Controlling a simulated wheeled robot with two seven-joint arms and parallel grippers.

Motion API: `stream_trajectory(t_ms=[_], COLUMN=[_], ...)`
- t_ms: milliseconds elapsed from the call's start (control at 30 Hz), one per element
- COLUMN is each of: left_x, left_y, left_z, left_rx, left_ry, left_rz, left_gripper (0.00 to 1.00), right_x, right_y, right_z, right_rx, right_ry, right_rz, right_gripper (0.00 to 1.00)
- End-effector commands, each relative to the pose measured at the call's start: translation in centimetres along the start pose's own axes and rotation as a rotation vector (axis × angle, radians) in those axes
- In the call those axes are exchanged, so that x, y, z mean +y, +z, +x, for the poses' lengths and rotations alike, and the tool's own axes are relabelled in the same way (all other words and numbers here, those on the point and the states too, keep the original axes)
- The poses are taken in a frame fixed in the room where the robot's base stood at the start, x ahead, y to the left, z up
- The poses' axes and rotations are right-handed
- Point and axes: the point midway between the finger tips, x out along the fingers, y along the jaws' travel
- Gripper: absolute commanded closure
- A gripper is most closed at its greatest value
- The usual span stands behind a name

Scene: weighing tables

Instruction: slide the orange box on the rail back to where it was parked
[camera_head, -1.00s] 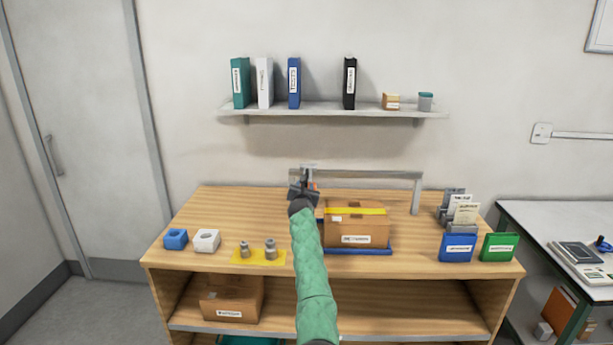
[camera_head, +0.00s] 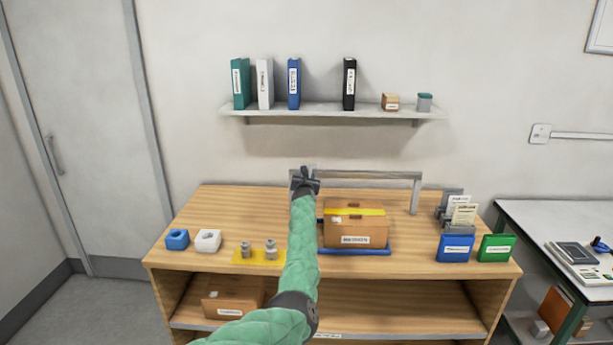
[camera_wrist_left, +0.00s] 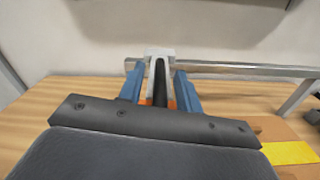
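My left gripper (camera_head: 304,176) is at the left end of the grey rail (camera_head: 370,174), above the back of the wooden table. In the left wrist view its two blue fingers (camera_wrist_left: 160,88) stand apart, on either side of a grey upright piece and a dark bar. Small patches of the orange box (camera_wrist_left: 147,101) show low between the fingers; most of it is hidden. I cannot tell whether the fingers press on it. My right gripper is not in view.
A taped cardboard box (camera_head: 352,227) on a blue tray (camera_head: 345,252) stands right of my arm. Weights on a yellow mat (camera_head: 241,259) are at the left. Blue (camera_head: 455,249) and green (camera_head: 497,248) bins stand at the right. A wall shelf (camera_head: 330,110) hangs above.

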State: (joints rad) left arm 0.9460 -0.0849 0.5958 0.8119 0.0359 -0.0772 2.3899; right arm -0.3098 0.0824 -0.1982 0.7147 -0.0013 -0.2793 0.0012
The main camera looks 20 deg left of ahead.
Motion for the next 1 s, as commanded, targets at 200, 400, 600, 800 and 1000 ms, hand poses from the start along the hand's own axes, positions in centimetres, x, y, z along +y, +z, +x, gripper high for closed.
stream_trajectory(t_ms=[200, 400, 600, 800, 1000], left_x=[-0.04, -0.03, -0.02, 0.01, 0.51], left_y=[0.01, -0.01, 0.0, -0.01, -0.28], left_z=[0.47, 0.48, 0.47, 0.47, 0.59], left_rx=[0.0, 0.0, 0.0, 0.0, 0.0], left_ry=[-0.001, -0.001, -0.001, 0.0, 0.0], left_rz=[0.0, 0.0, 0.0, 0.0, 0.0], left_gripper=[0.66, 0.66, 0.99, 1.0, 1.0], right_x=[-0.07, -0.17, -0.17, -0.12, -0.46], right_y=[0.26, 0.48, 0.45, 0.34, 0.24], right_z=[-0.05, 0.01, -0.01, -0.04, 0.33], right_rx=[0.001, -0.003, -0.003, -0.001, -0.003], right_ry=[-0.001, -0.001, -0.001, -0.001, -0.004], right_rz=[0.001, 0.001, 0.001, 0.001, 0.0], right_gripper=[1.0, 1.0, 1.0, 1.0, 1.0])
